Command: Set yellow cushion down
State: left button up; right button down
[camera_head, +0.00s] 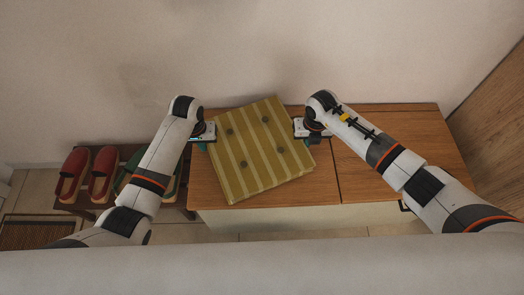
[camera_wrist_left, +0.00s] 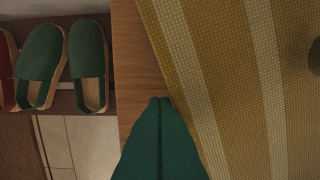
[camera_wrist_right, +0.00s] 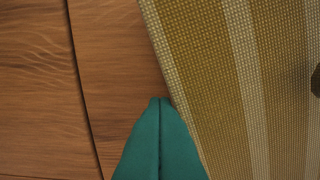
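The yellow striped cushion (camera_head: 262,150) with dark round tufts lies turned at an angle over the wooden bench top (camera_head: 375,150). I cannot tell whether it rests on the wood or hangs just above it. My left gripper (camera_head: 203,143) is at its left side and my right gripper (camera_head: 314,138) at its right side. In the left wrist view, the green fingers (camera_wrist_left: 161,102) are together, with the cushion (camera_wrist_left: 240,90) right beside them. In the right wrist view, the green fingers (camera_wrist_right: 160,102) are also together beside the cushion's edge (camera_wrist_right: 215,90). Nothing shows between either pair of fingers.
A low shoe rack with red slippers (camera_head: 102,173) and green slippers (camera_wrist_left: 88,62) stands left of the bench. A brown doormat (camera_head: 38,231) lies on the floor at the far left. A wall rises behind the bench. The bench's right part is clear.

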pick_arm(q)
jog(key=o, duration=0.4)
jog(key=shift+a, duration=0.55)
pick_arm(e)
jog(key=shift+d, duration=0.6)
pick_arm(q)
jog(key=shift+a, duration=0.1)
pick_arm(e)
jog(key=c, duration=1.8)
grip_release()
jog(key=shift+d, duration=0.1)
pick_arm(q)
jog(key=shift+r, duration=0.1)
pick_arm(e)
jog(key=shift+o, duration=0.2)
jog(key=shift+r, duration=0.2)
pick_arm(q)
jog(key=r, duration=1.1)
jog(key=shift+s+r, duration=0.4)
pick_arm(e)
notch_tip(320, 180, up, 12)
jog(key=shift+s+f, duration=0.25)
jog(key=shift+s, duration=0.2)
